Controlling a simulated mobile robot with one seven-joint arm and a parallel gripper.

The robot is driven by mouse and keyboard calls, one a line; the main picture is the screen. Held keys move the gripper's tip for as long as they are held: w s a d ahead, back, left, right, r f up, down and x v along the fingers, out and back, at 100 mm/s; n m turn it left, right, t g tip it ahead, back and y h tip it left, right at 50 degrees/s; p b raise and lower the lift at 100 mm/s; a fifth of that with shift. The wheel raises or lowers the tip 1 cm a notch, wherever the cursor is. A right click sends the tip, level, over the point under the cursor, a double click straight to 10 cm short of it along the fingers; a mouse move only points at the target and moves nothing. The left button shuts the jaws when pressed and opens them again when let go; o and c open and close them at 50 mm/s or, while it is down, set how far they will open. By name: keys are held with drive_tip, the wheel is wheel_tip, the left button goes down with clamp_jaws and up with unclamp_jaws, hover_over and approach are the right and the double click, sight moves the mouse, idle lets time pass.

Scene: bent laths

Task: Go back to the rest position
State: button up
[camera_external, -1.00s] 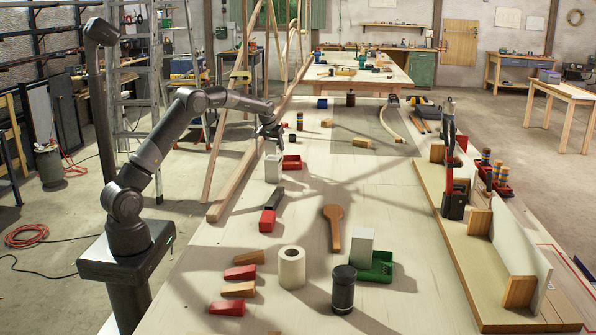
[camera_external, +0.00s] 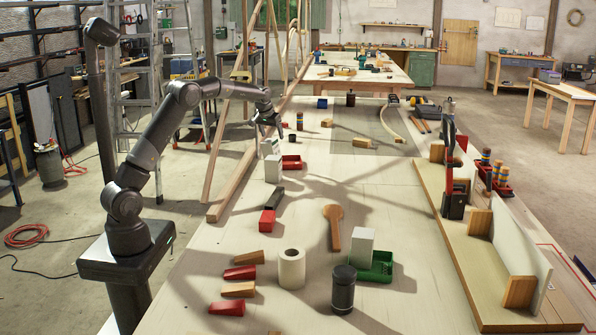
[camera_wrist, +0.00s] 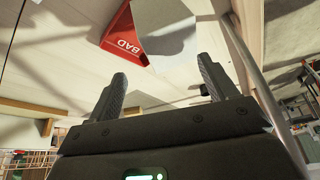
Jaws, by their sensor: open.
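My gripper (camera_external: 268,128) hangs above the far left part of the long workbench, by its left edge. In the wrist view its two fingers (camera_wrist: 162,68) are apart with nothing held between them. A red tray (camera_external: 292,162) stands on the bench just below and right of the gripper. In the wrist view the tray (camera_wrist: 124,40) bears the word BAD, and a pale grey-white block (camera_wrist: 166,32) shows beside or in it; I cannot tell which.
A long wooden beam (camera_external: 236,182) leans along the bench's left edge, near my arm. A green tray (camera_external: 376,268), a dark cylinder (camera_external: 343,290) and a white roll (camera_external: 291,268) stand at the front. A wooden fixture (camera_external: 478,250) lines the right side. The bench middle is mostly clear.

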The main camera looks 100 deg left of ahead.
drive_tip(key=v, duration=0.5)
drive_tip(key=shift+d+r, duration=0.1)
drive_tip(key=shift+r, duration=0.1)
drive_tip(key=shift+w+d, duration=0.1)
drive_tip(key=shift+d, duration=0.05)
drive_tip(key=w+d+r+m+t+h, duration=0.1)
drive_tip(key=d+r+m, duration=0.3)
drive_tip(key=d, duration=1.3)
drive_tip(key=w+d+r+m+t+h, duration=0.15)
drive_tip(key=d+r, duration=0.35)
drive_tip(key=d, duration=1.3)
drive_tip(key=s+d+m, duration=0.2)
drive_tip(key=s+d, duration=0.1)
drive_tip(key=d, duration=0.4)
drive_tip(key=s+d+m, duration=0.2)
drive_tip(key=s+d, duration=0.2)
drive_tip(key=d, duration=0.3)
drive_tip(key=s+d+f+m+h, duration=0.1)
drive_tip(key=s+d+f+m, duration=0.1)
drive_tip(key=s+d, duration=0.4)
drive_tip(key=s+d+f+m+t, duration=0.1)
drive_tip(key=s+d+f+m, duration=0.1)
drive_tip(key=s+d+f, duration=0.3)
drive_tip(key=shift+s+d+f+h, duration=0.3)
drive_tip(key=shift+s+d+h, duration=0.05)
drive_tip(key=shift+s+d, duration=0.25)
drive_tip(key=shift+o, duration=0.5)
drive_tip(key=shift+a+r, duration=0.1)
